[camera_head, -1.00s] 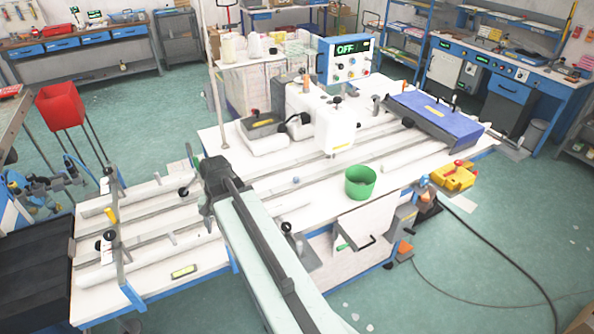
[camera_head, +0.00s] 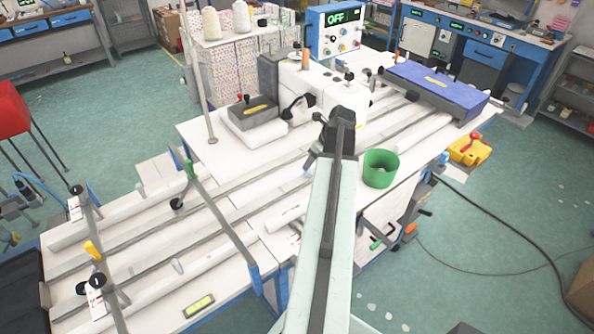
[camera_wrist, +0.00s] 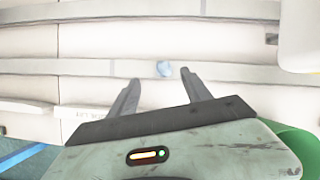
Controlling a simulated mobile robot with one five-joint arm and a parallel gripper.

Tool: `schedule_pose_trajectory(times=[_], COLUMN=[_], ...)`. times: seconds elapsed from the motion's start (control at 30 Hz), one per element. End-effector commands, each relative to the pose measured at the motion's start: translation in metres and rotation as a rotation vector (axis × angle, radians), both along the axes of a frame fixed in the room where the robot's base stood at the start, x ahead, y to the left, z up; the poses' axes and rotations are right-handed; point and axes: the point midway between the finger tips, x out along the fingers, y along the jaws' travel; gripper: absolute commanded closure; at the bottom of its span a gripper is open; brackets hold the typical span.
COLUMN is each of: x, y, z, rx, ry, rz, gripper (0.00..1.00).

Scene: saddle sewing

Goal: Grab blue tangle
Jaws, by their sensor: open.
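The blue tangle (camera_wrist: 164,68) is a small pale-blue lump on the white machine table, by a grey rail. In the wrist view it lies just beyond my gripper (camera_wrist: 158,82), between the lines of the two open fingers and nearer the right one. Nothing is between the fingers. In the head view the tangle (camera_head: 308,171) shows as a small bluish spot just left of my arm. My gripper (camera_head: 318,133) reaches over the table there, its fingers partly hidden by my arm.
A green bin (camera_head: 380,170) stands right of my arm; its edge also shows in the wrist view (camera_wrist: 297,145). The white sewing head (camera_head: 318,95) stands behind my gripper. A blue box (camera_head: 436,95) lies at the table's far right. Rails run along the table.

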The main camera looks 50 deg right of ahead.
Motion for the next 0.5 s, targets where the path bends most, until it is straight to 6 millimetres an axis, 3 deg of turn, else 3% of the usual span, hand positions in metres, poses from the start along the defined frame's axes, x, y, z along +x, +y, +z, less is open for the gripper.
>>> schedule_pose_trajectory(times=[0.17, 0.4, 0.5], x=[-0.014, -0.010, -0.010], y=[-0.011, -0.015, -0.015], z=[-0.002, -0.028, -0.026], rx=[0.016, 0.015, 0.015], ry=[-0.009, -0.008, -0.008], rz=[-0.066, -0.072, -0.074], gripper=[0.43, 0.43, 0.43])
